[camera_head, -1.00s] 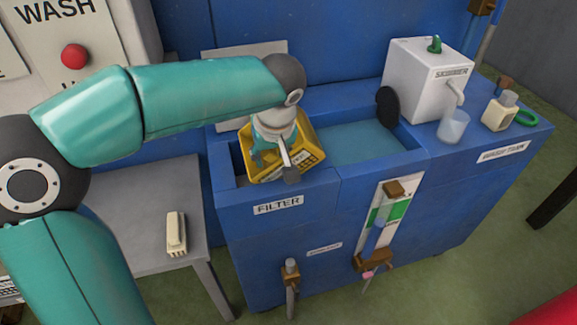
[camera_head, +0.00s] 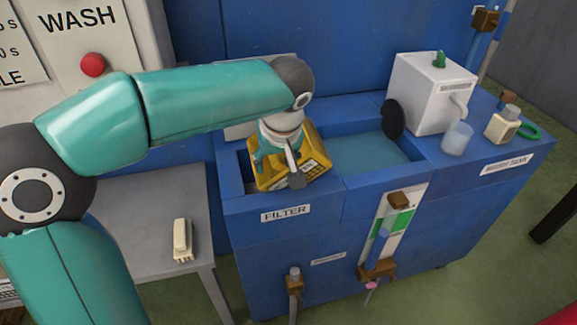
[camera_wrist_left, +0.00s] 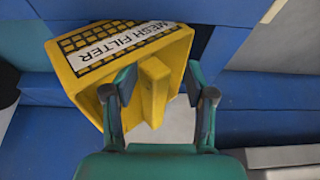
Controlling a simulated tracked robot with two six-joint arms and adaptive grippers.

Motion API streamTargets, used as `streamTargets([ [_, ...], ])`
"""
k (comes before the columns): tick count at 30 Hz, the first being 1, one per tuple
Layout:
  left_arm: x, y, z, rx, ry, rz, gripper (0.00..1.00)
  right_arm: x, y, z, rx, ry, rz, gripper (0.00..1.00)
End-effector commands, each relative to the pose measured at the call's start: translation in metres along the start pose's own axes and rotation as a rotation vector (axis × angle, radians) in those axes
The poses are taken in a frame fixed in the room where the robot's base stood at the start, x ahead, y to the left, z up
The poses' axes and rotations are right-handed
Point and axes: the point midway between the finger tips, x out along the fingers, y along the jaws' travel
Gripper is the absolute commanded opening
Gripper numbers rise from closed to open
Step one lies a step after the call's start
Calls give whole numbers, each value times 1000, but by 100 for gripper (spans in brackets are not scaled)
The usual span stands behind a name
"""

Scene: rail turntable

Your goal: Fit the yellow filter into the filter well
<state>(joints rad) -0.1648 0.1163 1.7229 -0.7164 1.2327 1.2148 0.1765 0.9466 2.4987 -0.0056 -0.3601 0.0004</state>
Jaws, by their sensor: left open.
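The yellow filter (camera_head: 309,172), marked "MESH FILTER", is at the filter well (camera_head: 233,182) in the left end of the blue tank. It looks tilted and turned against the well's edges, with its top above the rim. It also shows in the left wrist view (camera_wrist_left: 82,82). My left gripper (camera_wrist_left: 160,88) is open above it, one finger on each side of its upright yellow grip. I cannot tell whether the fingers touch the grip. The filter's underside and the well's floor are hidden. My right gripper is out of view.
Right of the well is a water-filled basin (camera_head: 372,158). A white skimmer box (camera_head: 433,92) and a clear cup (camera_head: 457,138) stand on the tank's right end. A grey table (camera_head: 160,208) with a cream brush-like item (camera_head: 182,240) stands to the left.

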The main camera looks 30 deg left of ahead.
Motion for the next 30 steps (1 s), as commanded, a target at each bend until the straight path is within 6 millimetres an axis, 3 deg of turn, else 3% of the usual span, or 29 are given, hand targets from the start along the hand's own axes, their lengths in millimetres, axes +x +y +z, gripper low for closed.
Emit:
streamTargets([
  [1, 2, 9, 15, 22, -34, 12, 83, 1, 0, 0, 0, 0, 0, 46],
  [10, -8, 9, 13, 21, -30, 14, 84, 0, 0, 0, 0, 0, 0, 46],
  [14, -29, 8, 11, 20, -26, 15, 90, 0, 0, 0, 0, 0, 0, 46],
  [15, -37, 8, 10, 20, -25, 15, 100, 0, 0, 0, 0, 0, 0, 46],
  [24, -94, 2, 1, 8, -10, 10, 100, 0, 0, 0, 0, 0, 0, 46],
  [30, -113, -1, -2, 5, -6, 5, 100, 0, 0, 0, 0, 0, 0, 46],
])
